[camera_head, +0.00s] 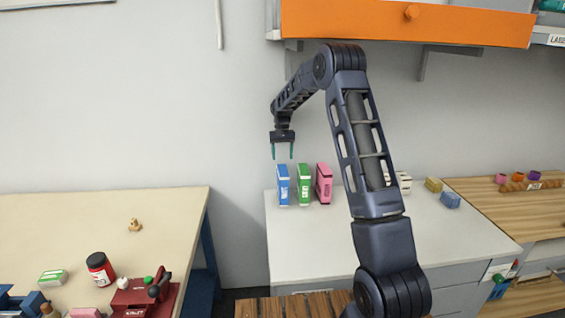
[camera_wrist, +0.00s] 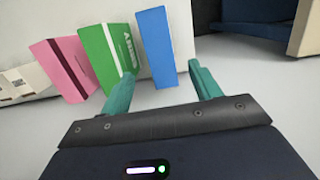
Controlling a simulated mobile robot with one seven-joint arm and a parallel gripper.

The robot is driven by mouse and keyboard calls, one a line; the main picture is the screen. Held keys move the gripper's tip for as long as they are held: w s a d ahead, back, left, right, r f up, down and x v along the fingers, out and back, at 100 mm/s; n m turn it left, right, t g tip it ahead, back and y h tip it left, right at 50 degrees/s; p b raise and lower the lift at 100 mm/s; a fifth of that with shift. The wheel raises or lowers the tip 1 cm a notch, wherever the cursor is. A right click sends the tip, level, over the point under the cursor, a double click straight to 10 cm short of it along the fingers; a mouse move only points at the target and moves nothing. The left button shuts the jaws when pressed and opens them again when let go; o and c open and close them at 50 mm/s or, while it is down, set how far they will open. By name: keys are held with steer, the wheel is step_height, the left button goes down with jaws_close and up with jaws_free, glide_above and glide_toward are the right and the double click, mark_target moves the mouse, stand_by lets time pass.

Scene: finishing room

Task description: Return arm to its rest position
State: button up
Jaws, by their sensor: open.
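My gripper (camera_head: 283,151) is open and empty, pointing down above the left part of the white counter (camera_head: 310,244). Its teal fingers are spread apart in the wrist view (camera_wrist: 163,85). Below it stand a blue box (camera_head: 283,186), a green box (camera_head: 304,185) and a pink box (camera_head: 324,184) in a row. In the wrist view the blue box (camera_wrist: 157,46), green box (camera_wrist: 107,54) and pink box (camera_wrist: 65,66) lie beyond the fingers, apart from them as far as I can tell. My arm reaches up and over the counter and hides part of it.
An orange cabinet (camera_head: 400,24) hangs above the counter. Yellow (camera_head: 434,184) and blue (camera_head: 450,200) blocks sit at the counter's right. A beige table (camera_head: 90,215) at left holds a red jar (camera_head: 100,268) and a red device (camera_head: 143,297). A wooden bench (camera_head: 515,209) stands at right.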

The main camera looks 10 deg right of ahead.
steer(key=shift+r, duration=0.2)
steer(key=s+d+r+h, duration=0.1)
steer(key=s+d, duration=0.5)
steer(key=s, duration=0.7)
steer(key=s+d+r+t, duration=0.2)
steer(key=s+d+r, duration=0.1)
steer(key=s+r, duration=0.6)
steer(key=s+d+r+t, duration=0.1)
steer(key=s+d+r, duration=0.3)
steer(key=s+r, duration=0.45)
steer(key=s+d+f+t+y, duration=0.1)
steer(key=s+d+t, duration=0.2)
steer(key=s, duration=1.7)
steer(key=shift+f, duration=0.2)
